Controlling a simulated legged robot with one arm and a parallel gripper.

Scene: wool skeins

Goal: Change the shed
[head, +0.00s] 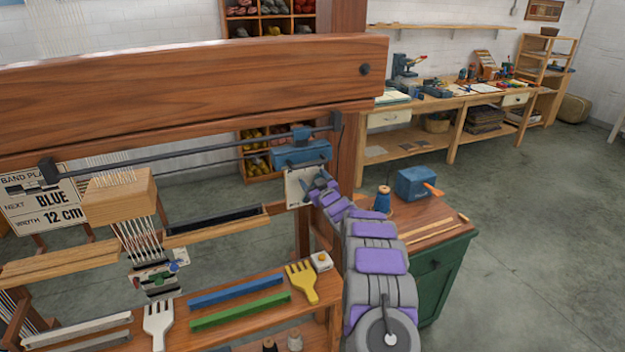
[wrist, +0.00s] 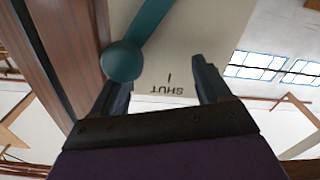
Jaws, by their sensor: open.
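The loom's wooden top beam (head: 180,90) crosses the head view, with warp threads (head: 135,238) hanging below a wooden block (head: 118,196). A blue housing (head: 302,152) on the loom's right side has a pale plate (head: 297,190) beneath it. In the wrist view, the plate (wrist: 185,55) reads "SHUT" upside down with a short mark. A teal lever (wrist: 148,25) with a round knob (wrist: 122,60) lies in front of it. My gripper (wrist: 162,85) is open, its left finger close to the knob; I cannot tell whether they touch. In the head view, my gripper (head: 316,184) is at the plate.
A sign (head: 45,207) reads "BLUE" and "12 cm". The loom's front shelf holds a blue bar (head: 235,291), a green bar (head: 240,311), a yellow comb (head: 302,283) and a white comb (head: 158,325). A green cabinet (head: 445,278) stands right of my arm. Floor is clear farther right.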

